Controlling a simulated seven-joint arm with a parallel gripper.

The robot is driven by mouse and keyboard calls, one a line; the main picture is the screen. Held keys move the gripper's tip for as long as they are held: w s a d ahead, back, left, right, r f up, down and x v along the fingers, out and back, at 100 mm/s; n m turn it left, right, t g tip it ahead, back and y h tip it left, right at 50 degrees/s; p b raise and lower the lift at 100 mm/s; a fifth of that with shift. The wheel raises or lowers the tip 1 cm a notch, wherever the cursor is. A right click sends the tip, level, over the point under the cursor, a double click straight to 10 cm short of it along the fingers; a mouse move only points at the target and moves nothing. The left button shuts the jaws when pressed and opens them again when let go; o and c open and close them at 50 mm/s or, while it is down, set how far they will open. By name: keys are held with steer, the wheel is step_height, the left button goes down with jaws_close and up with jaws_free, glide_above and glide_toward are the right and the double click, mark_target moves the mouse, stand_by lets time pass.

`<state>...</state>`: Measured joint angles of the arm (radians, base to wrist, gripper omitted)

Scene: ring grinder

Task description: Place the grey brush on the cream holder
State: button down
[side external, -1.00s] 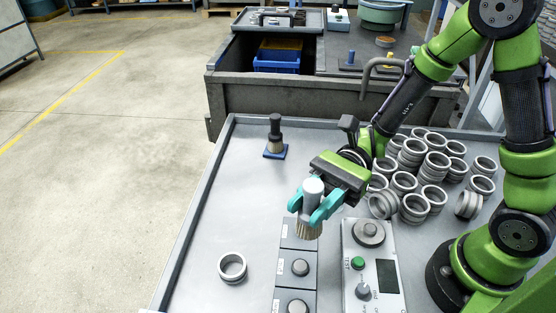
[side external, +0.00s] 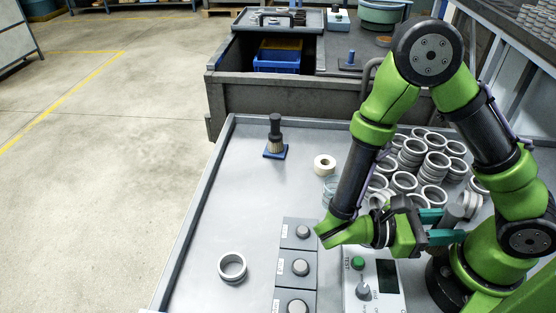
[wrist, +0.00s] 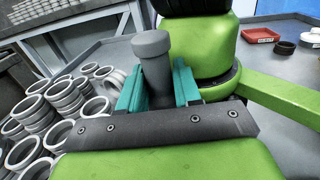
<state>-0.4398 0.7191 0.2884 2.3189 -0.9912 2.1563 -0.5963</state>
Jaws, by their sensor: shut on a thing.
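My gripper (side external: 440,226) has teal fingers shut on the grey brush (side external: 455,214). It is at the right of the table, beside my own base and in front of the ring pile. In the wrist view the brush's round grey top (wrist: 152,44) stands up between the teal fingers (wrist: 157,85); its bristles are hidden. A cream, round piece with a central hole (side external: 325,163), which looks like the cream holder, sits left of the ring pile, well away from the gripper. Nothing is on it.
A black-handled brush (side external: 275,130) stands on a blue holder (side external: 275,152). Several metal rings (side external: 425,165) are piled at the right. A loose ring (side external: 232,265), a button strip (side external: 300,267) and a control box (side external: 372,285) are in front. The table's left side is clear.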

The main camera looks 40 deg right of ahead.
steer(key=w+d+n+t+h, duration=0.1)
steer(key=w+d, duration=0.1)
steer(key=w+d+n+t+h, duration=0.1)
steer(key=w+d+t, duration=0.1)
steer(key=w+d+n+t+h, duration=0.1)
steer(key=w+d+n+t, duration=0.1)
steer(key=shift+w+d+r, duration=0.1)
steer(key=shift+d+r, duration=0.3)
steer(key=w+a+n+t, duration=0.1)
steer(key=w+n+t, duration=0.1)
steer(key=w+t, duration=0.1)
steer(key=w+a+n+t, duration=0.1)
steer(key=w+n+t, duration=0.1)
steer(key=w+t, duration=0.1)
steer(key=w+n+t, duration=0.1)
steer(key=w+t, duration=0.2)
steer(key=w, duration=0.2)
steer(key=shift+w+a+r+n, duration=0.1)
steer(key=shift+a+r+n, duration=0.2)
steer(key=shift+a+n, duration=0.1)
glide_above(325, 161)
steer(key=s, duration=0.1)
steer(key=f, duration=0.1)
steer(key=shift+w+f, duration=0.25)
steer(key=shift+f, duration=0.75)
steer(key=shift+w+f, duration=0.2)
steer(key=shift+f, duration=0.75)
steer(key=c, duration=0.8)
jaws_free()
steer(key=shift+f, duration=0.1)
